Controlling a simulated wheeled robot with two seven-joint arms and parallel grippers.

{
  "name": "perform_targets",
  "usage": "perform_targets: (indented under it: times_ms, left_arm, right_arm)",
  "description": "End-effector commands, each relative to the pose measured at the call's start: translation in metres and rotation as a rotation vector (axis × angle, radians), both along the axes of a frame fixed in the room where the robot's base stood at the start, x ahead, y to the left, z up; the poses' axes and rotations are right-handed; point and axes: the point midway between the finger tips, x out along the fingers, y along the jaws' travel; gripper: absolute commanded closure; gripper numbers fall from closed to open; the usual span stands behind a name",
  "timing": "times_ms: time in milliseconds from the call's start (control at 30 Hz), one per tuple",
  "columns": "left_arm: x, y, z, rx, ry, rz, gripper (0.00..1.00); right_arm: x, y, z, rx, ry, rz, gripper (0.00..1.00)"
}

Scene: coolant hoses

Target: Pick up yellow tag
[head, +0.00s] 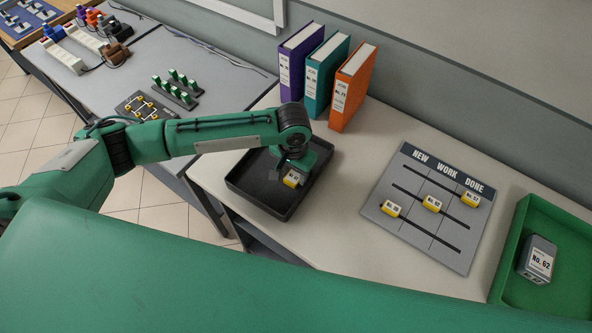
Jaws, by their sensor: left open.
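A yellow tag (291,180) with a white label face sits in the black tray (262,206) on the bench. Its label is too small to read surely. My left gripper (294,170) reaches down into the tray from above, right at this tag, and is open. The gripper's body partly covers the tag, and I cannot tell whether the fingers are around it or just above it. Three more yellow tags, on the left (391,209), in the middle (432,203) and on the right (470,199), sit on the grey NEW/WORK/DONE board (455,258). My right gripper is not in view.
Purple (293,70), teal (325,80) and orange (352,90) binders stand behind the tray. A green bin (551,213) at the right holds a dark box (537,259) labelled No. 62. The bench between tray and board is clear. A side table (212,82) carries small parts.

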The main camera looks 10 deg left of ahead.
Motion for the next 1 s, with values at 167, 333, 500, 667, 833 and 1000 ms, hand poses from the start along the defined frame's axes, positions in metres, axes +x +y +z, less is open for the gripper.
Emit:
perform_targets:
  times_ms: [167, 333, 500, 667, 833, 1000]
  left_arm:
    - [0.0, 0.0, -0.009, 0.0, -0.002, 0.0, 0.53]
    - [0.0, 0.0, -0.009, -0.001, -0.002, 0.0, 0.57]
    - [0.0, 0.0, -0.009, -0.001, -0.002, 0.0, 0.86]
    - [0.0, 0.0, -0.008, -0.001, -0.002, 0.0, 0.86]
    - [0.001, 0.0, -0.006, -0.001, -0.002, 0.0, 0.86]
    - [0.001, 0.0, 0.008, -0.002, -0.002, -0.001, 0.86]
  right_arm:
    - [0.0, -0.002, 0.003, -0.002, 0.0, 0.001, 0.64]
    - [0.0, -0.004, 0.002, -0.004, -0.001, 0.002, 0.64]
    - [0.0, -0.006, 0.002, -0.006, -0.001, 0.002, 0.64]
    - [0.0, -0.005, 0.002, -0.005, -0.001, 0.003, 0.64]
    - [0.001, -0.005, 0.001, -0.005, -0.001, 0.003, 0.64]
    - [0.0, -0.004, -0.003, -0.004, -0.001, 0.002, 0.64]
